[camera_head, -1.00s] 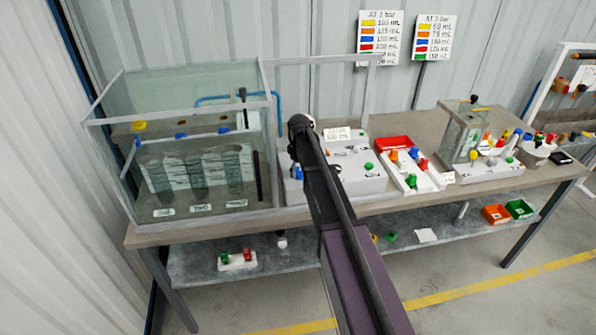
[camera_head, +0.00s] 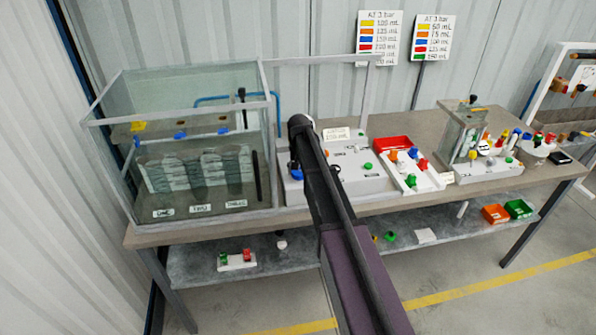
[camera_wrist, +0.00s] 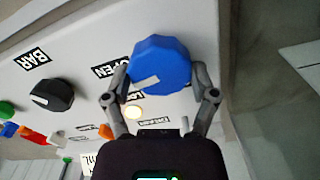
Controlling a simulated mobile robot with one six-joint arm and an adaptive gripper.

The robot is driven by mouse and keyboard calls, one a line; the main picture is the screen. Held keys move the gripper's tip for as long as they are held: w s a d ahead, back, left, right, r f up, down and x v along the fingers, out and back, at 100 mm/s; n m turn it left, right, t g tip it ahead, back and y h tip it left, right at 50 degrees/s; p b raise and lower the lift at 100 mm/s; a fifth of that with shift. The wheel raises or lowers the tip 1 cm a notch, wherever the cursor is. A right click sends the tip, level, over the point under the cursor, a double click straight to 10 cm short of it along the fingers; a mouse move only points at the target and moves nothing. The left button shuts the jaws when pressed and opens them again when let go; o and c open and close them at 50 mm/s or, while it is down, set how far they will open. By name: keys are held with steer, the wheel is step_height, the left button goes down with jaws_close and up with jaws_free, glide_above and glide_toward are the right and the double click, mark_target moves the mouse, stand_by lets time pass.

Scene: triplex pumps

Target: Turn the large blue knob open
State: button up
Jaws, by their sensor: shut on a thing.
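The large blue knob (camera_wrist: 160,62) is in the upper middle of the wrist view, on a pale panel (camera_wrist: 215,20). A white pointer mark on its face lies toward the lower left. My gripper (camera_wrist: 160,80) is shut on the knob, one finger on its left side and one on its right. An OPEN label (camera_wrist: 110,69) sits just left of the knob, partly behind the left finger. In the head view the blue knob (camera_head: 297,174) shows at the front left of the panel box (camera_head: 345,187). My arm hides the gripper there.
A black knob (camera_wrist: 52,96) and a BAR label (camera_wrist: 32,59) are left on the panel. Several small coloured parts lie at lower left of the wrist view. A glass tank (camera_head: 195,88) stands left of the panel; a red tray (camera_head: 394,143) lies right.

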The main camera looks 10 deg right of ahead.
steer(key=shift+s+m, duration=0.15)
steer(key=shift+m, duration=0.85)
steer(key=o, duration=1)
steer(key=shift+r, duration=0.15)
